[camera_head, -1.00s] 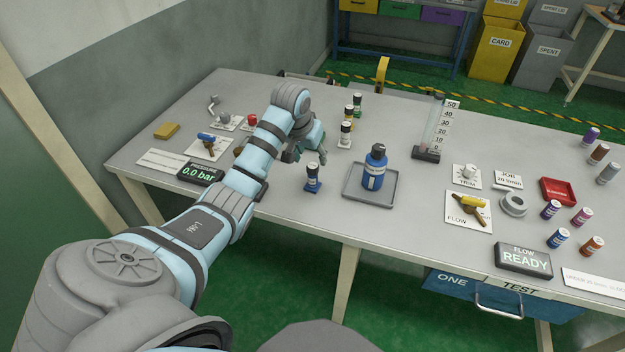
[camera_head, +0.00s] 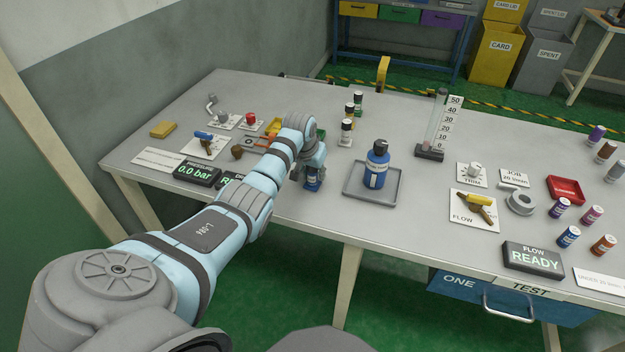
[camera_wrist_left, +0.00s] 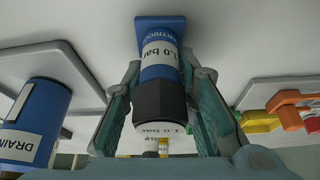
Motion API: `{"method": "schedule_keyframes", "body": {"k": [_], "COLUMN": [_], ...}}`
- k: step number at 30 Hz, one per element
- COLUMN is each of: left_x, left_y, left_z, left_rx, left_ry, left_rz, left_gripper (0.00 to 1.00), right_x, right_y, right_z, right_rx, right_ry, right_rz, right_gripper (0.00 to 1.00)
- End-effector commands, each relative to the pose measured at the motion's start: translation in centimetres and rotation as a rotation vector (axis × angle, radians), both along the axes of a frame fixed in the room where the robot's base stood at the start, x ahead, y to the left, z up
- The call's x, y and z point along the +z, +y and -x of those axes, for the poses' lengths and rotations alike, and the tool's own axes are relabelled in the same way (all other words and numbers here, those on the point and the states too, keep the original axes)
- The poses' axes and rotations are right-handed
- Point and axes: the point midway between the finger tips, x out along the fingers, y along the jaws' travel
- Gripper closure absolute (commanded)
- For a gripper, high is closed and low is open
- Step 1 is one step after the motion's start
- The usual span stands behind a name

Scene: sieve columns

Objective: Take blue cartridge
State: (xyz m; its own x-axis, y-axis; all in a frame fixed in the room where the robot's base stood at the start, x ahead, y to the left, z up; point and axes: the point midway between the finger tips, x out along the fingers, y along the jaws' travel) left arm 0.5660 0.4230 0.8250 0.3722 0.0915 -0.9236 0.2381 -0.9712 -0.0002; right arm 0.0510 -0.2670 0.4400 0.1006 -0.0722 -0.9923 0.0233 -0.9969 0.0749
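The blue cartridge (camera_head: 312,184), with a black cap and a white label reading 1.0 bar, stands on the table near the front edge. In the left wrist view the cartridge (camera_wrist_left: 158,62) is between the two green-padded fingers of my left gripper (camera_wrist_left: 168,80). The fingers are spread around it, with a gap at the right finger; contact at the left finger is unclear. In the head view my left gripper (camera_head: 311,168) covers the cartridge's upper part. My right gripper is not in view.
A blue bottle (camera_head: 376,167) stands on a grey tray (camera_head: 356,194) just right of the cartridge. Valves and a pressure display (camera_head: 197,175) lie left; flow controls and several coloured cartridges are right.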

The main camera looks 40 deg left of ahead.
Motion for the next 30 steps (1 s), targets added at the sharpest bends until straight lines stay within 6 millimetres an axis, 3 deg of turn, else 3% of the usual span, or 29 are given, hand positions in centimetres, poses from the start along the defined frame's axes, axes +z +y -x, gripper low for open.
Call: {"method": "schedule_keyframes", "body": {"k": [1, 4, 20, 26, 30], "left_x": [0.0, 0.0, 0.5, 4.0, 9.2], "left_y": [0.0, 0.0, 0.0, 0.0, 0.1], "left_z": [0.0, 0.0, 0.0, -0.1, -0.1], "left_rx": [0.000, 0.000, 0.000, 0.000, 0.000], "left_ry": [0.000, 0.000, -0.001, -0.004, -0.007], "left_rz": [0.000, 0.000, 0.000, -0.001, -0.002], "left_gripper": [0.87, 1.00, 1.00, 1.00, 1.00], "right_x": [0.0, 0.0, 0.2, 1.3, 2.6], "right_y": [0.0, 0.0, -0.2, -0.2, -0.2], "right_z": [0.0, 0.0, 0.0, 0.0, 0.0], "right_rx": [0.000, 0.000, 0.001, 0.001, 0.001], "right_ry": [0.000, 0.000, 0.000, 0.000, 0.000], "right_rz": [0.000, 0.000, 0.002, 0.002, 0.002], "right_gripper": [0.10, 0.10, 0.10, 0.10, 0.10]}}
